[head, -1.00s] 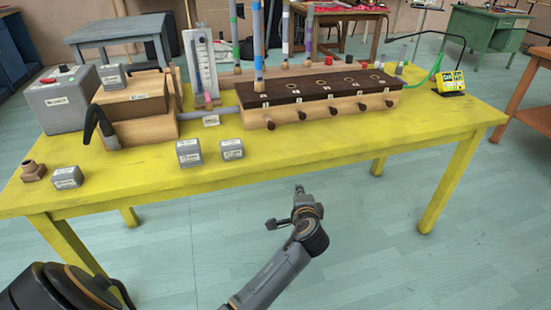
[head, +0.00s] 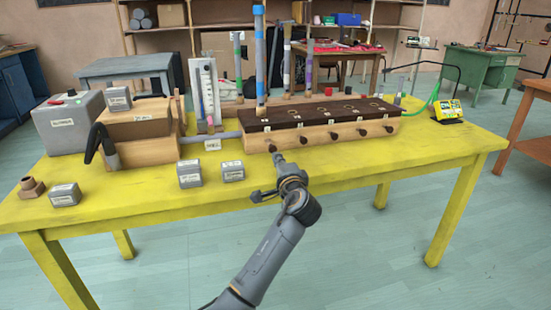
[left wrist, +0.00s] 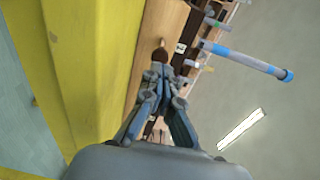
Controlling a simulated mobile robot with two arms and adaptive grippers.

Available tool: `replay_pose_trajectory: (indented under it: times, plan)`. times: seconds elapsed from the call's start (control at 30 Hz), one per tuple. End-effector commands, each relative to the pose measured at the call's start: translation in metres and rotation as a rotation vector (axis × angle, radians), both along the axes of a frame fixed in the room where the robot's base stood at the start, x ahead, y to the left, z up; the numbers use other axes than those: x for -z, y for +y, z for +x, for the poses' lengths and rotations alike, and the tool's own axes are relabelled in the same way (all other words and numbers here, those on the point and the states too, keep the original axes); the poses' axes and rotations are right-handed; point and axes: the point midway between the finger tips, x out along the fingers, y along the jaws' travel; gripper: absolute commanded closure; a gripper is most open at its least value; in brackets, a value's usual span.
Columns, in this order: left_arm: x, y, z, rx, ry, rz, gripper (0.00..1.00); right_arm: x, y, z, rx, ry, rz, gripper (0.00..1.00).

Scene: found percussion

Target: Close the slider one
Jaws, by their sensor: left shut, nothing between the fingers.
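The wooden box with a dark top (head: 350,137) stands on the yellow table, with a row of dark round slider knobs along its front face. The leftmost knob (head: 271,148) is the slider at the box's left end. My left gripper (head: 279,157) is shut and empty, its tips just in front of and below that knob. In the left wrist view the dark knob (left wrist: 160,54) sits straight ahead of the shut fingertips (left wrist: 160,68); I cannot tell whether they touch. My right gripper is not in view.
The yellow table (head: 330,165) has a clear front strip right of two small grey blocks (head: 189,174). A striped blue tube (head: 260,60) rises from the box's left end and leans across the wrist view. A yellow device (head: 447,109) stands at the right.

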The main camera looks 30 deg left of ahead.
Motion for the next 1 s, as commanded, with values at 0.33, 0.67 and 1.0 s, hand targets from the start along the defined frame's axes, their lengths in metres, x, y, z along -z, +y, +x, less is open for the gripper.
replay_pose_trajectory:
  times: [0.33, 0.67, 1.0]
  plan:
    - [0.002, 0.024, 0.023, 0.001, -0.001, -0.001, 1.00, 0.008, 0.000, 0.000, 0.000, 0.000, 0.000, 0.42]
    - [0.001, 0.025, 0.024, 0.001, -0.001, -0.001, 1.00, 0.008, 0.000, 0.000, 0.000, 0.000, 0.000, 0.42]
    - [0.001, 0.052, 0.047, -0.001, 0.000, 0.000, 1.00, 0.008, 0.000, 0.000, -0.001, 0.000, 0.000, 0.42]
